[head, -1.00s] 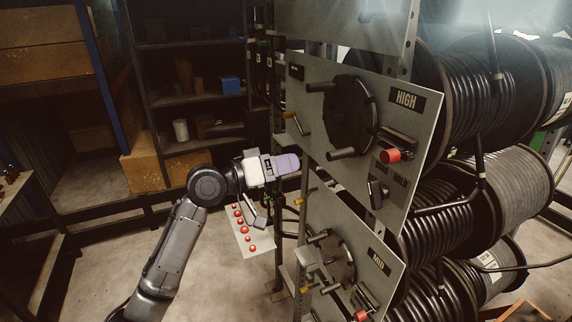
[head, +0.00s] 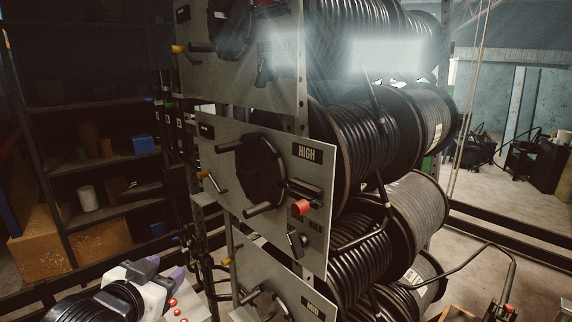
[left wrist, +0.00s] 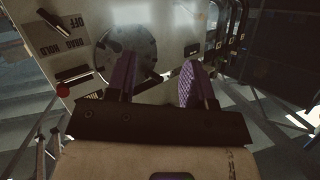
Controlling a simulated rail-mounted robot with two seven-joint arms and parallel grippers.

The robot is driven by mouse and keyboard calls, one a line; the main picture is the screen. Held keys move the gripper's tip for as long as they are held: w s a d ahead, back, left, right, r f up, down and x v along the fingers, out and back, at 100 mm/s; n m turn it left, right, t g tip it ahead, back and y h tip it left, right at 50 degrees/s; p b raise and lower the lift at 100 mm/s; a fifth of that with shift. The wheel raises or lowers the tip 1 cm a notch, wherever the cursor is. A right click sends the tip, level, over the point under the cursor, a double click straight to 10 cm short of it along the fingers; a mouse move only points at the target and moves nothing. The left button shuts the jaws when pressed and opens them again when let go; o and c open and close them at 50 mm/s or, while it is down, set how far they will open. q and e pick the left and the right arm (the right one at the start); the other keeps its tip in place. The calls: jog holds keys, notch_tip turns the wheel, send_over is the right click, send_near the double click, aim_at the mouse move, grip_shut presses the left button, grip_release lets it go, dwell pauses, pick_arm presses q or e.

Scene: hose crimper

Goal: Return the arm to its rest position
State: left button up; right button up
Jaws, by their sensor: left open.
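My left gripper (head: 172,276) is at the bottom left of the head view, low and to the left of the hose-reel panels. Its purple fingers show apart and empty in the left wrist view (left wrist: 158,82). The HIGH panel (head: 225,145), with its dark round wheel, red knob and switch, stands up and to the right of the gripper. That panel also fills the upper left of the left wrist view (left wrist: 165,30), in front of the fingers. I cannot tell the gap between fingers and panel. My right gripper is in neither view.
Reels of black hose (head: 352,150) are stacked behind the panels. A MID panel (head: 255,268) is below the HIGH one. Dark shelves (head: 110,108) with boxes stand at the left. Open floor (head: 520,195) shows at the right.

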pick_arm(q)
jog(key=s+f+n+g+y+p, duration=0.1)
jog(key=s+f+g+p, duration=0.3)
jog(key=s+f, duration=1.1)
jog(key=s+f+n+g+y+p, duration=0.1)
jog(key=s+f+g+p, duration=0.3)
jog(key=s+f, duration=1.2)
jog(key=s+g, duration=0.2)
jog(key=s, duration=0.3)
jog(key=shift+s+d+f+n+g+p, duration=0.15)
jog(key=shift+s+f+n+g+p, duration=0.05)
jog(key=shift+n+g+p, duration=0.2)
